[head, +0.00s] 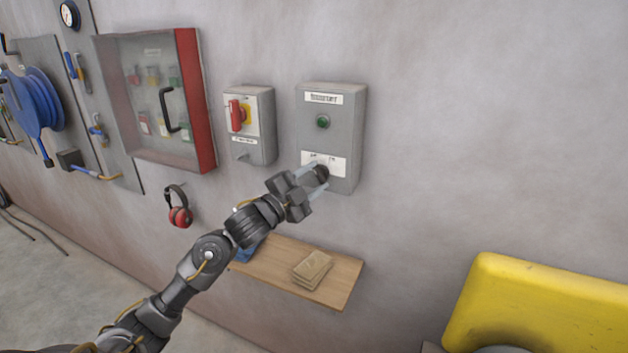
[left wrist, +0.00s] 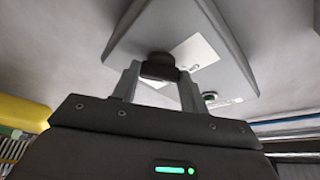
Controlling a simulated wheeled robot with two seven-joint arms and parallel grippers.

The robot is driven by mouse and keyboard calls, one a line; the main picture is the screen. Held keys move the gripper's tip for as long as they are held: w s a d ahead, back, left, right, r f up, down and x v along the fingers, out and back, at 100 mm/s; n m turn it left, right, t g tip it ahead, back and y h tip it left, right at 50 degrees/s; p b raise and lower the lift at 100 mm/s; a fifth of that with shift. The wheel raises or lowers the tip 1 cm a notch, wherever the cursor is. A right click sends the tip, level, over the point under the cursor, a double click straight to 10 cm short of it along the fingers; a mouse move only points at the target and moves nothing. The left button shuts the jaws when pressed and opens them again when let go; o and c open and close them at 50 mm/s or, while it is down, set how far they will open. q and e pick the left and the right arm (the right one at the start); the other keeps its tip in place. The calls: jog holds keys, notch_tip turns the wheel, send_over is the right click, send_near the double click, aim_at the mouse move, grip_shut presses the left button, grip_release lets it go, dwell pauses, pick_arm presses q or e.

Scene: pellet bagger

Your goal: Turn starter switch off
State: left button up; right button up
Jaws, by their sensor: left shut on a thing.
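The starter box (head: 343,128) is a grey wall box with a label plate on top and a green lamp (head: 323,122). Its starter switch (head: 321,173) is a dark knob on a white plate low on the box front. My left gripper (head: 315,178) is at the knob, with its two pale fingers on either side of it. The knob's pointer direction is too small to tell. My right gripper is not in view.
Left of the starter box is a grey isolator box with a red handle (head: 237,115). A red-edged glass cabinet (head: 160,100) hangs further left. Below are red ear defenders (head: 179,207) and a wooden shelf (head: 340,283). A yellow object (head: 540,305) stands at lower right.

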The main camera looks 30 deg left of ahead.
pick_arm(q)
jog(key=o, duration=1)
jog(key=b+v, duration=0.3)
jog(key=v, duration=0.8)
jog(key=shift+w, duration=0.1)
